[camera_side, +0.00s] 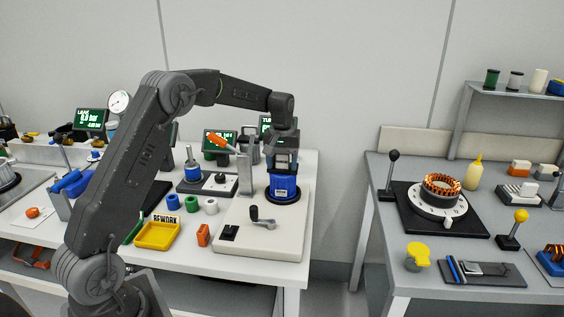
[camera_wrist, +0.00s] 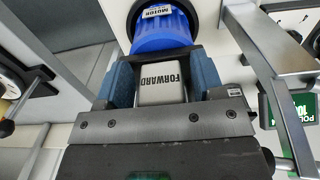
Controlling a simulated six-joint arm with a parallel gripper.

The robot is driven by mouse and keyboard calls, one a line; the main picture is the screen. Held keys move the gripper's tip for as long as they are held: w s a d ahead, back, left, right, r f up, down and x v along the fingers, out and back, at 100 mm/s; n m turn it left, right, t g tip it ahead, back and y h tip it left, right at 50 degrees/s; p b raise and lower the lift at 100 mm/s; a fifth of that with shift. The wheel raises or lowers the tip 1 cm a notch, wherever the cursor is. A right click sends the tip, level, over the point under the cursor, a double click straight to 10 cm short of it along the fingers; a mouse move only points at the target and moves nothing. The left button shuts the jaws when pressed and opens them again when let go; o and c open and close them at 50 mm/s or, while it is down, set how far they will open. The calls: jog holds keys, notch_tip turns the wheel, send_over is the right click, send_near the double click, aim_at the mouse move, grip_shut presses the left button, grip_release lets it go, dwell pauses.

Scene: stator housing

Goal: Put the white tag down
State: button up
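The white tag (camera_wrist: 162,86), a small block with the word FORWARD on it, sits between the blue-padded fingers of my gripper (camera_wrist: 163,78) in the wrist view. Both pads appear to press on its sides. In the side view my gripper (camera_side: 285,160) points down directly above the blue motor housing (camera_side: 283,187), and the tag cannot be made out. The housing, labelled MOTOR, also shows just beyond the fingertips in the wrist view (camera_wrist: 165,32). Whether the tag touches the housing cannot be told.
The housing stands on a dark round base on a pale fixture plate (camera_side: 262,233) with a crank handle (camera_side: 262,219). A metal post (camera_side: 245,172) with an orange-tipped lever stands close left of my gripper. A yellow tray (camera_side: 157,236) and a REWORK sign (camera_side: 166,219) lie further left.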

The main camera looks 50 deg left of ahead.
jog(key=shift+o, duration=0.3)
notch_tip(320, 180, up, 12)
jog(key=shift+r, duration=0.1)
jog(key=s+d+r+m+t, duration=0.2)
jog(key=s+d+r, duration=0.1)
jog(key=s+d, duration=0.4)
jog(key=s+d+r+m+t, duration=0.1)
jog(key=s+d+r+m, duration=0.2)
jog(key=s+d, duration=0.45)
jog(key=s+d+f+m+t, duration=0.1)
jog(key=s+d+f+m, duration=0.1)
jog(key=s, duration=0.6)
jog(key=s+d+f+m+t, duration=0.1)
jog(key=s+d+f, duration=0.3)
jog(key=s, duration=0.4)
jog(key=shift+f+m+t, duration=0.3)
jog(key=shift+f+m, duration=0.2)
jog(key=shift+f, duration=0.2)
